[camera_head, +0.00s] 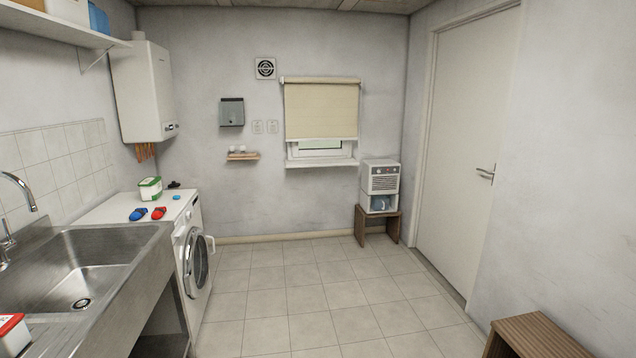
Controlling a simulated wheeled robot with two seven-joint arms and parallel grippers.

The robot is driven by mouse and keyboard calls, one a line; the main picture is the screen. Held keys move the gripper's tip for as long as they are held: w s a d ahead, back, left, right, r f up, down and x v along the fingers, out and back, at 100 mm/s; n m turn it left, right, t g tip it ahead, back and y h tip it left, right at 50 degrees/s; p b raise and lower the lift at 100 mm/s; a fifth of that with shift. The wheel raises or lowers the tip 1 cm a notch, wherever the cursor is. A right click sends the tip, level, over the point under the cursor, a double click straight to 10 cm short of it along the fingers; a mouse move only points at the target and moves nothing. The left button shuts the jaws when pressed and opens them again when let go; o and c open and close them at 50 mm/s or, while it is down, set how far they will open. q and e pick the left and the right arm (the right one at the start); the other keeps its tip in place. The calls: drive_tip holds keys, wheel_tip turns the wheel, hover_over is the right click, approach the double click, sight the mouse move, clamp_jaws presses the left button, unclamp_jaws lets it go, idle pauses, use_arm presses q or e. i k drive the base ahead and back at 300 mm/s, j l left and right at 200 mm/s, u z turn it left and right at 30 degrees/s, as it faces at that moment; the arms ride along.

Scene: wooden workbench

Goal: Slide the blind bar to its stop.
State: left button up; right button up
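A beige roller blind (321,110) hangs over a small window (321,150) on the far wall. It covers most of the window, and a strip of glass shows below it. The blind bar (321,139) runs level along the blind's lower edge, above the sill (320,163). Neither of my grippers shows in the head view.
Tiled floor (310,300) lies open up to the far wall. A sink (85,270) and a washing machine (195,255) with its door ajar line the left. A grey-white appliance (380,178) stands on a stool (377,223) right of the window. A wooden bench (540,335) is at lower right.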

sight(346, 132)
drive_tip(key=i+l, duration=0.1)
drive_tip(key=i, duration=1.25)
drive_tip(key=i+u, duration=0.1)
drive_tip(key=i, duration=1.2)
drive_tip(key=i+z, duration=0.15)
drive_tip(key=i, duration=0.45)
drive_tip(key=i+j+z, duration=0.1)
drive_tip(key=i, duration=0.5)
drive_tip(key=i+j+z, duration=0.15)
drive_tip(key=i, duration=0.4)
drive_tip(key=i+j+z, duration=0.1)
drive_tip(key=i, duration=0.5)
drive_tip(key=i+j+z, duration=0.1)
drive_tip(key=i+z, duration=0.25)
drive_tip(key=i, duration=1.15)
